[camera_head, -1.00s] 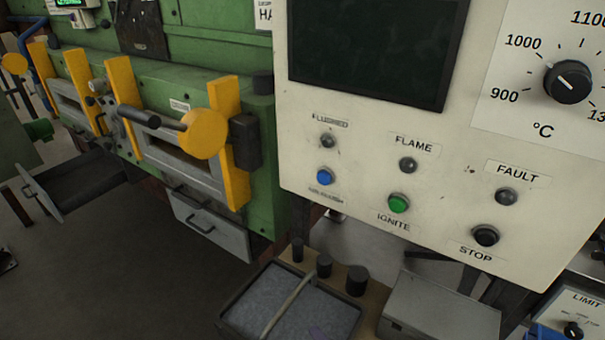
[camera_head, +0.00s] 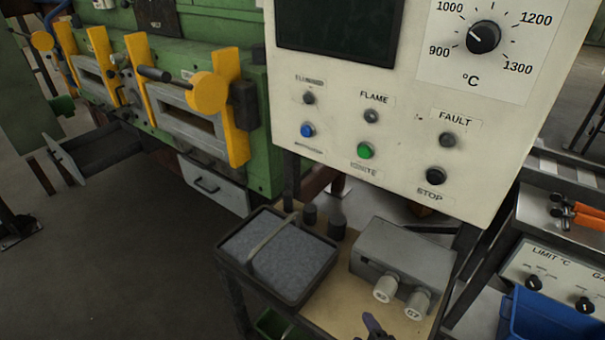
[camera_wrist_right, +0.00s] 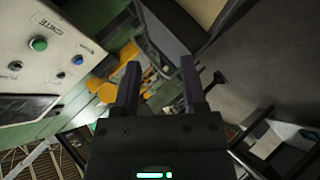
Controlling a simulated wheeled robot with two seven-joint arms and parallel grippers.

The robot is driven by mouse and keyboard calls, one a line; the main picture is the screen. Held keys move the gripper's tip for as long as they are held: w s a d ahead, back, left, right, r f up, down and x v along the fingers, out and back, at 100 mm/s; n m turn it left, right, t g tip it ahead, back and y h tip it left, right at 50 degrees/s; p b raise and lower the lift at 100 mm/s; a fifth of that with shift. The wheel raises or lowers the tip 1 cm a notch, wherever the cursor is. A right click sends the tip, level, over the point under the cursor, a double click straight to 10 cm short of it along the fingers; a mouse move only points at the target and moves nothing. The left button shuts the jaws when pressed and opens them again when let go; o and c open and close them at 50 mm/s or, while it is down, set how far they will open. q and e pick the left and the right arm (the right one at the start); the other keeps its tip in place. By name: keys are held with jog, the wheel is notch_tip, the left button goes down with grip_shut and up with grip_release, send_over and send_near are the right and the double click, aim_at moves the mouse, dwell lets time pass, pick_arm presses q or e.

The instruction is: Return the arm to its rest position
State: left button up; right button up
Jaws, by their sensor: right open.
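My right gripper (camera_wrist_right: 160,88) shows in the right wrist view with its two dark fingers apart and nothing between them. Behind it, at a distance, are the yellow furnace parts (camera_wrist_right: 158,95) and the control panel (camera_wrist_right: 30,75) at the left. In the head view, a small dark tip (camera_head: 374,326) shows at the bottom edge; it may be part of my right gripper, but too little shows to tell. My left gripper is in neither view.
The cream panel (camera_head: 385,95) stands over a cart with a black tray (camera_head: 225,262) and a grey box (camera_head: 405,250). The green furnace (camera_head: 258,160) is at left. A blue bin (camera_head: 540,318) and orange-handled tool (camera_head: 585,215) are at right. Open floor lies lower left.

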jog(key=s+d+f+m+g, duration=0.1)
jog(key=s+d+m+g, duration=0.1)
jog(key=s+m+g, duration=0.35)
jog(key=s+d+m+g, duration=0.3)
jog(key=s+m, duration=0.4)
jog(key=m, duration=0.1)
notch_tip(320, 180, down, 22)
jog(key=s+g+h+b, duration=0.1)
jog(key=s+b, duration=0.1)
jog(key=b, duration=0.2)
pick_arm(q)
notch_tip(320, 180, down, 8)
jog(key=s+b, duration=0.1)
jog(key=b, duration=0.3)
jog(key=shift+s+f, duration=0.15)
pick_arm(e)
jog(key=s+d+f+n+g, duration=0.1)
jog(key=s+d+f, duration=0.1)
jog(key=s+f, duration=1)
notch_tip(320, 180, down, 3)
jog(key=shift+s+d+r, duration=0.1)
jog(key=shift+s+d, duration=0.15)
jog(key=shift+s, duration=0.05)
jog(key=shift+g, duration=0.25)
